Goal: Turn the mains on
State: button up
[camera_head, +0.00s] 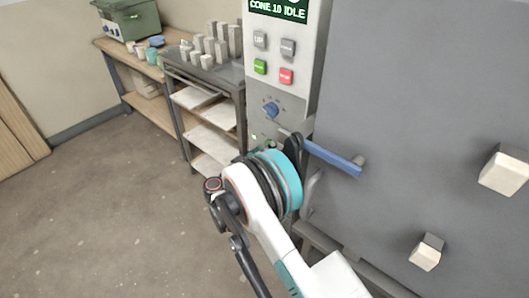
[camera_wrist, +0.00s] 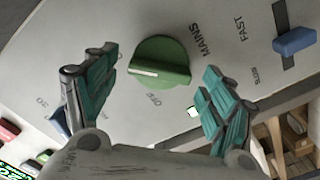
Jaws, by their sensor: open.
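The green mains knob (camera_wrist: 172,55) shows in the wrist view on the grey panel, with "MAINS" printed to its right and "OFF" below it. Its white pointer line lies toward the left in that view. My gripper (camera_wrist: 159,62) is open, with one teal-padded finger to the left of the knob and one to the right. Neither finger visibly touches the knob. In the head view my gripper (camera_head: 290,147) is at the lower part of the kiln's control panel (camera_head: 297,78), and my wrist mostly hides the knob there.
A blue knob (camera_head: 271,110) sits above my gripper on the panel, below several buttons. A blue-handled lever (camera_head: 333,158) sticks out close to the right. A blue slider (camera_wrist: 295,41) is on the panel. A trolley (camera_head: 243,85) with shelves stands left; floor is clear.

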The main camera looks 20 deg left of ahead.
jog(key=v, duration=1.1)
jog(key=shift+s, duration=0.4)
jog(key=shift+a, duration=0.15)
